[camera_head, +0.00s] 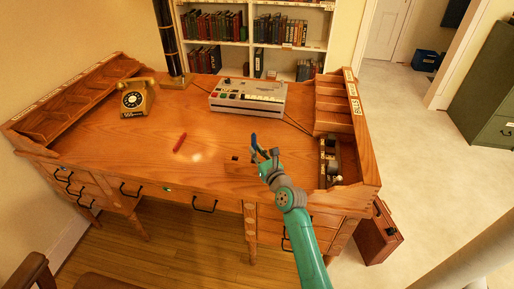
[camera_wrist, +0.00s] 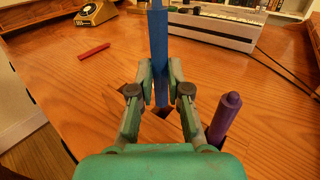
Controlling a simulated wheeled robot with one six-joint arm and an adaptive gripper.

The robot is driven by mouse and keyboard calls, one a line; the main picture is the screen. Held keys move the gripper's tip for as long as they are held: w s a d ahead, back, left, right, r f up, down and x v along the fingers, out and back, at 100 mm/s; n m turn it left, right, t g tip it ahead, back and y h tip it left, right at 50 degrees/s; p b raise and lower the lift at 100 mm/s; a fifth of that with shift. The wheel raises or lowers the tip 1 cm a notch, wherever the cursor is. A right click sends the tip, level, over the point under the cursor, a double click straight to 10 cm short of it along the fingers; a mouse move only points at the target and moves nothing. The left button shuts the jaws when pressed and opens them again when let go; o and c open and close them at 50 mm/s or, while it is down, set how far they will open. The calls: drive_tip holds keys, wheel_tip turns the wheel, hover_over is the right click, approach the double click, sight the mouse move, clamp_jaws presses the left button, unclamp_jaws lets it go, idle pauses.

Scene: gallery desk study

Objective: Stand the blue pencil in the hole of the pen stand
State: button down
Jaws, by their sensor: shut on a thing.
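The blue pencil (camera_head: 253,141) is held upright in my gripper (camera_head: 260,155), over the front right of the desk. In the wrist view the pencil (camera_wrist: 159,45) stands between the two fingertips of my gripper (camera_wrist: 160,88), which are shut on it. Its top runs out of the picture. A small dark spot (camera_head: 235,157) on the desk, left of the gripper, may be the hole of the pen stand. The stand itself blends with the wood, and I cannot tell whether the pencil's lower end touches anything.
A purple stick (camera_wrist: 226,118) stands close right of my gripper in the wrist view. A red stick (camera_head: 180,142) lies on the desk at left. A telephone (camera_head: 136,98) and a grey machine (camera_head: 248,97) stand behind. A pigeonhole unit (camera_head: 333,107) is at right.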

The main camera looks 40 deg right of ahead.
drive_tip(key=shift+f, duration=2.15)
drive_tip(key=c, duration=1.1)
unclamp_jaws()
drive_tip(key=shift+o, duration=0.2)
drive_tip(key=v, duration=1.2)
